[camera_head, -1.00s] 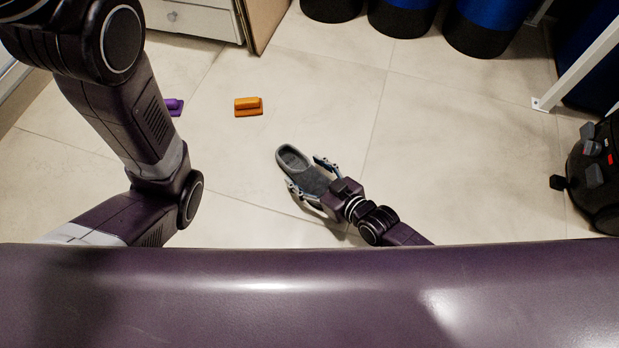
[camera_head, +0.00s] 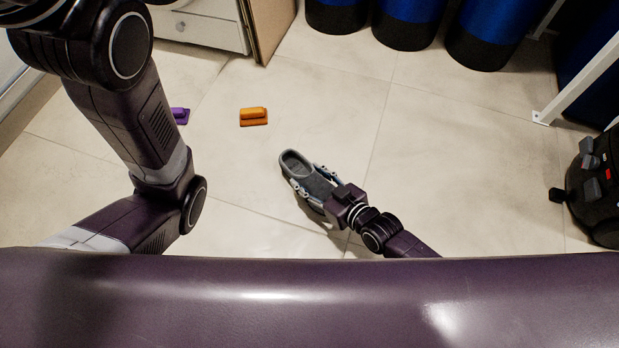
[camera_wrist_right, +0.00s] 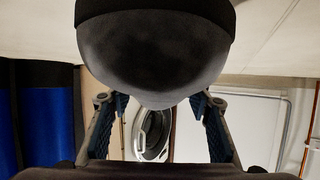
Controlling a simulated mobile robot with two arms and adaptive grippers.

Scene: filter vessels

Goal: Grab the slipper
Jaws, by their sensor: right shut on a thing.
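The grey slipper (camera_head: 296,163) is in the middle of the head view, its open end pointing up and left. My right gripper (camera_head: 308,178) has one finger on each side of it and is shut on it. In the right wrist view the slipper (camera_wrist_right: 155,50) fills the upper middle as a dark rounded shape, between and above the fingertips of the right gripper (camera_wrist_right: 160,102). I cannot tell whether the slipper touches the floor. My left arm shows at the left of the head view, but its gripper does not.
An orange block-like object (camera_head: 253,116) and a purple one (camera_head: 180,115) lie on the tiled floor beyond the slipper. Blue cylinders with black bases (camera_head: 407,25) stand at the back. A black machine (camera_head: 594,190) stands at the right. Floor around the slipper is clear.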

